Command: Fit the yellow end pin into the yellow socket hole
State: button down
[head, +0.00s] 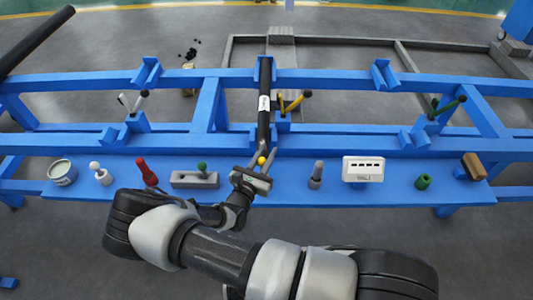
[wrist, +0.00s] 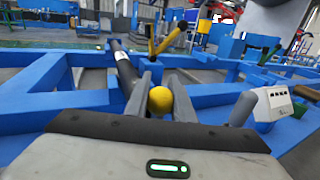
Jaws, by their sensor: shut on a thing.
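The yellow end pin shows as a round yellow head (head: 262,160) in the head view. It also shows as a yellow ball (wrist: 160,101) in the wrist view. My gripper (head: 259,165) is shut on it, with one finger on each side, over the blue bench. The fingers and palm hide the pin's shank. Yellow handles with dark tips (head: 293,102) stand on the blue frame behind the gripper, right of a black tube (head: 264,103) with a white label. I cannot make out the yellow socket hole in either view.
The blue bench (head: 240,206) holds a tin (head: 61,172), a white-headed piece (head: 100,173), a red piece (head: 147,172), a grey block with a green head (head: 195,179), a grey cylinder (head: 316,174), a white slotted box (head: 363,169), a green piece (head: 423,181) and a brown block (head: 474,165).

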jog(key=shift+r+p, duration=0.5)
jog(key=shift+r, duration=0.25)
dwell(1.2)
jog(key=shift+f+b, duration=1)
jog(key=shift+f, duration=0.55)
jog(key=c, duration=1.6)
grip_release()
jog(key=shift+c, duration=0.2)
jog(key=shift+o, duration=1)
jog(key=shift+s+a, duration=0.1)
jog(key=p+v, duration=0.1)
jog(key=v, duration=1.6)
jog(key=shift+r, duration=0.15)
